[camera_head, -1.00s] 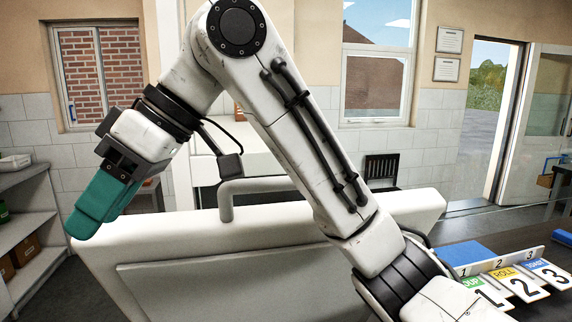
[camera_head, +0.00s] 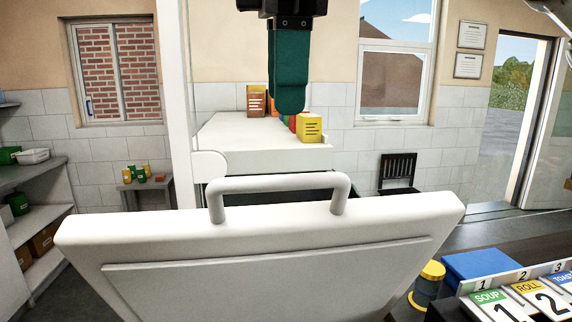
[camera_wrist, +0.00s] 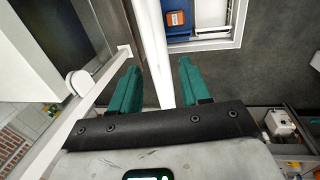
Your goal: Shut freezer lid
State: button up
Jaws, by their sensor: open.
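The freezer lid (camera_head: 270,265) stands raised and tilted in the head view, its recessed panel facing me. Its white bar handle (camera_head: 280,183) runs along the top edge. My gripper (camera_head: 290,108) points down above the handle, with a visible gap between fingertips and handle in the picture. In the wrist view, my gripper (camera_wrist: 158,68) has its two teal fingers spread and empty. A white strip, seemingly the lid edge-on (camera_wrist: 155,45), shows between the fingers; I cannot tell its depth. The open freezer (camera_wrist: 237,40) shows at the upper right, with an orange item and blue contents inside.
A white post (camera_head: 180,100) and white counter (camera_head: 255,150) with boxes stand behind the lid. Numbered cards (camera_head: 500,305), a blue block (camera_head: 487,265) and a yellow-topped container (camera_head: 431,272) are at the right. Shelves (camera_head: 35,215) stand at the left.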

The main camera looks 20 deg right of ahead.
aim_at(282, 176)
jog(key=f, duration=0.3)
jog(key=w+f, duration=0.1)
jog(key=f, duration=0.5)
jog(key=shift+w+d+f, duration=0.2)
jog(key=shift+w+f, duration=0.15)
jog(key=shift+f, duration=0.05)
grip_shut()
